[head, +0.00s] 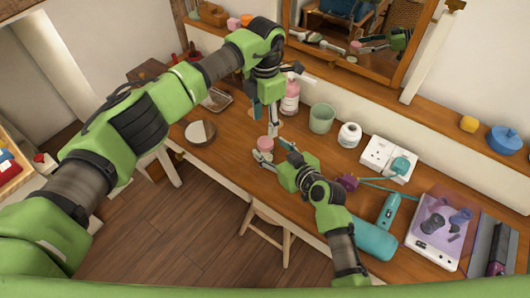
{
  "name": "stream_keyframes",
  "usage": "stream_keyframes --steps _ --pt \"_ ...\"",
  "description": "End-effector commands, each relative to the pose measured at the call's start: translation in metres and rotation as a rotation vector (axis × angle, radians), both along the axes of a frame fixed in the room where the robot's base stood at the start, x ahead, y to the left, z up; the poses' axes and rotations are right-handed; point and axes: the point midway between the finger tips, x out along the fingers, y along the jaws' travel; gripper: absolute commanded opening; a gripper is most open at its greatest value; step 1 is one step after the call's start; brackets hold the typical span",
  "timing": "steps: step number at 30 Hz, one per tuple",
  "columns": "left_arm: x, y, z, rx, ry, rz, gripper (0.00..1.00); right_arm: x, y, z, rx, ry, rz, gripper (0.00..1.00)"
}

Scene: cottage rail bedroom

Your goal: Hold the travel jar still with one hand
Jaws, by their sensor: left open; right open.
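A small pink jar (265,144), which looks like the travel jar, stands near the front edge of the wooden desk (232,150). My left gripper (266,119) points down from above, just behind and over the jar; it is open. My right gripper (272,154) reaches in from the lower right, low over the desk, with its open fingers at the jar. The picture is too small to tell whether any finger touches the jar. The fingers partly hide its lower part.
A pink bottle (290,97), green cup (321,118) and white jar (349,135) stand behind. A round mirror (200,132) lies left. A stool (268,222) stands below the desk.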

Motion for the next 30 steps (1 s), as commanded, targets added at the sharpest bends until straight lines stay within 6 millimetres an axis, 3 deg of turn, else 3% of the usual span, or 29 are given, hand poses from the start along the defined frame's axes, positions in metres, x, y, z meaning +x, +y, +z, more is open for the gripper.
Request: stream_keyframes --steps 9,21,27,30 --pt "0.0 0.0 0.0 -0.001 -0.001 -0.001 0.48 0.029 0.017 -0.013 0.0 0.0 0.0 0.54" --pt "0.0 0.0 0.0 -0.001 -0.001 -0.001 0.48 0.032 0.019 -0.016 -0.001 0.0 0.0 0.54" --pt "0.0 0.0 0.0 -0.001 -0.001 0.0 0.48 0.032 0.019 -0.016 -0.001 0.0 0.0 0.02" --pt "0.0 0.0 0.0 -0.001 -0.001 0.0 0.48 0.032 0.019 -0.016 -0.001 0.0 0.0 0.0"
